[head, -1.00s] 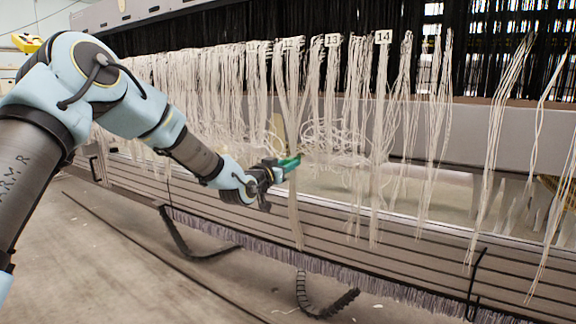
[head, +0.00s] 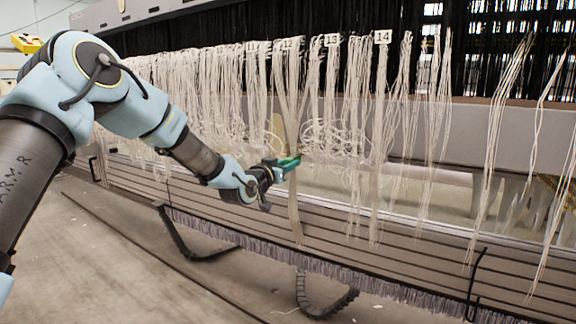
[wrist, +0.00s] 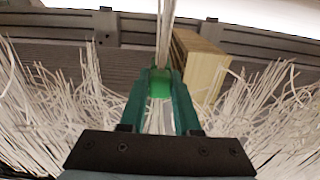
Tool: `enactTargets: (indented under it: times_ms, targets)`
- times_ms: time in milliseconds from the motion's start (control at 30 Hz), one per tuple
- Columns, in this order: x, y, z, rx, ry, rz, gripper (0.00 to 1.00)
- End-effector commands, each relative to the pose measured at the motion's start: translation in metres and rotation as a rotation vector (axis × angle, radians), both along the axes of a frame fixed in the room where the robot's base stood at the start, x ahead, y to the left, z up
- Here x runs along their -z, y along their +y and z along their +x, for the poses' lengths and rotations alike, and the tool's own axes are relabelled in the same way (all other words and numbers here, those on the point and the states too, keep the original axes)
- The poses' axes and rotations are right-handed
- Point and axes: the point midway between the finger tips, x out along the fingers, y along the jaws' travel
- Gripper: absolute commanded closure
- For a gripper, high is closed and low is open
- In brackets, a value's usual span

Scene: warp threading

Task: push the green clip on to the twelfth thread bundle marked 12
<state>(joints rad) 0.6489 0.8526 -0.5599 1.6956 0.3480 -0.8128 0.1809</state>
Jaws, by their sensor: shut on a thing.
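The green clip (head: 289,163) is at the tip of my gripper (head: 277,167), which is shut on it. The clip is against the thread bundle marked 12 (head: 291,110), below its label (head: 289,44). The bundle hangs down past the clip, with its lower end in front of the slatted beam. In the wrist view, two dark green arms reach forward to a bright green block (wrist: 160,84), and the pale bundle (wrist: 165,30) runs to this block between them. I cannot tell whether the bundle is fully seated in the clip.
Bundles marked 13 (head: 330,80) and 14 (head: 380,90) hang close on the right. Many bundles crowd the left. In the wrist view, loose threads (wrist: 60,100) spread on both sides and a pale yellow block (wrist: 201,67) stands right of the clip.

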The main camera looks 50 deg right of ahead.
Motion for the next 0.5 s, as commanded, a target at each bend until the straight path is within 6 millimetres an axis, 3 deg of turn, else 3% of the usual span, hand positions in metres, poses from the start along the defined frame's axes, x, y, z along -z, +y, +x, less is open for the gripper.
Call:
enactTargets:
  times_ms: [133,167,433,500]
  targets:
    - [-0.0009,-0.0008,-0.0001,0.000,-0.001,-0.002,1.00]
    - [-0.0009,-0.0008,-0.0002,0.000,-0.001,-0.002,0.66]
    - [-0.0006,-0.0004,-0.0001,0.000,0.000,-0.001,0.36]
    - [-0.0005,-0.0004,-0.0001,0.000,0.000,-0.001,0.34]
